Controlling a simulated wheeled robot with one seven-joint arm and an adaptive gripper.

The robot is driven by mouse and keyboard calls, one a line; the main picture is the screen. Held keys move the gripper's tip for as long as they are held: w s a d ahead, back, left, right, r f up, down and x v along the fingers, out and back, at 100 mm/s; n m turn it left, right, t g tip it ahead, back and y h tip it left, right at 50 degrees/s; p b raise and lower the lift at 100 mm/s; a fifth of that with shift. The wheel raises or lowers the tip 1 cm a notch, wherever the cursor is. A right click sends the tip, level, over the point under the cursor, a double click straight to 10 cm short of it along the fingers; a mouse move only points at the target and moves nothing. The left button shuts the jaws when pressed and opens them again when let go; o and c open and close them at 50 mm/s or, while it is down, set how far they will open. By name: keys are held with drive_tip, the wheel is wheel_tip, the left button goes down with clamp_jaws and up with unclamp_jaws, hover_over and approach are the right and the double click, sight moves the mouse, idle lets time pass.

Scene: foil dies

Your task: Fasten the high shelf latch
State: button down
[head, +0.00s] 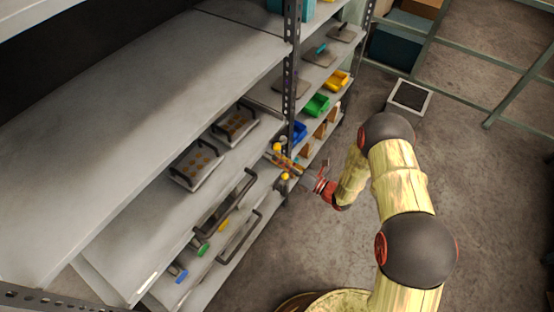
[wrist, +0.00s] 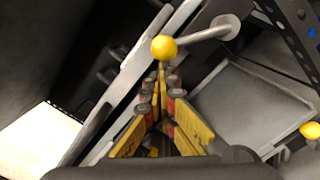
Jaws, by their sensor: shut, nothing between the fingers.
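A latch lever with a yellow ball knob (wrist: 163,48) shows in the wrist view. Its grey arm runs right to a round pivot (wrist: 225,27). My gripper (wrist: 161,72) is shut and empty, with its fingertips just below this knob in the picture; I cannot tell whether they touch it. A second yellow knob (wrist: 310,130) is at the right edge. In the head view, my gripper (head: 271,156) reaches left to the shelf post, between an upper yellow knob (head: 277,147) and a lower one (head: 284,177). I cannot tell which belongs to the high shelf.
The grey shelf unit (head: 140,110) fills the left, with a perforated post (head: 290,75) beside my gripper. Coloured bins (head: 317,105) stand beyond the post. The floor (head: 480,170) at right is largely clear.

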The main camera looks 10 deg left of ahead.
drive_tip(key=w+d+r+m+p, duration=0.2)
drive_tip(key=w+r+m+p, duration=0.4)
drive_tip(key=m, duration=0.3)
drive_tip(key=shift+d+r+m+p, duration=0.35)
drive_tip(key=shift+r+p, duration=0.2)
drive_tip(key=shift+r, duration=0.2)
drive_tip(key=shift+w, duration=0.1)
